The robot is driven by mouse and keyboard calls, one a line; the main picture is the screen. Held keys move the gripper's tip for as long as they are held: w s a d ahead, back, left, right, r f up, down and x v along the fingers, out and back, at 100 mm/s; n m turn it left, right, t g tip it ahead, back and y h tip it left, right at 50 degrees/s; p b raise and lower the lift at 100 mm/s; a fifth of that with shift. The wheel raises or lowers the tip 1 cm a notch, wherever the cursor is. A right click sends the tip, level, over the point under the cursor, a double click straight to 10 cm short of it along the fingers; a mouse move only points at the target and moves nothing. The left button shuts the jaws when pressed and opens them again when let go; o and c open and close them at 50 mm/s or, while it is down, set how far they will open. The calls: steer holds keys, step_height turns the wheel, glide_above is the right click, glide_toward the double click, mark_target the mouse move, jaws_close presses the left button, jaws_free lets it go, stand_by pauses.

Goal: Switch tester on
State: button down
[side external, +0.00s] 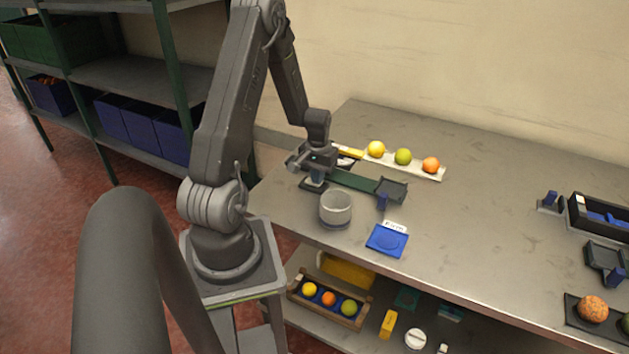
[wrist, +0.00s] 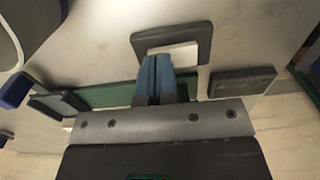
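A low device with a green strip (side external: 352,180) lies on the table, with a dark tray (side external: 392,188) at its right end. It appears to be the tester; I see no label that says so. In the wrist view, a dark block (wrist: 203,40) with a white rocker-like piece (wrist: 185,51) lies just beyond my fingertips. My gripper (wrist: 154,60) has its two blue fingers together, with nothing visible between them. The fingertips overlap the block and the white piece's left part; I cannot tell whether they touch. In the side view, my gripper (side external: 316,180) is low at the device's left end.
A clear cup (side external: 336,209) and a blue pad (side external: 387,240) stand in front of the device. A pale rack (side external: 418,166) holding yellow, green and orange fruit lies behind it. Dark trays and holders (side external: 600,215) are at the right. The table's middle is clear.

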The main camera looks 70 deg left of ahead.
steer(key=shift+r, duration=3.45)
steer(key=shift+w+d+r, duration=0.15)
steer(key=shift+d+r, duration=0.05)
steer(key=w+d+r+m+t+y, duration=0.1)
steer(key=w+d+r+m+t, duration=0.2)
steer(key=d+r, duration=1)
steer(key=s+d+r+m+t, duration=0.1)
steer(key=s+d+r+m, duration=0.1)
steer(key=d, duration=0.4)
steer(key=s+d+r+m, duration=0.2)
steer(key=s+d, duration=0.2)
steer(key=d, duration=0.2)
steer(key=s+d+r+m+t+h, duration=0.1)
steer(key=s+d+r+m, duration=0.1)
steer(key=d, duration=0.4)
steer(key=shift+s+r+t, duration=0.3)
steer(key=shift+s+r, duration=0.2)
steer(key=shift+s, duration=0.15)
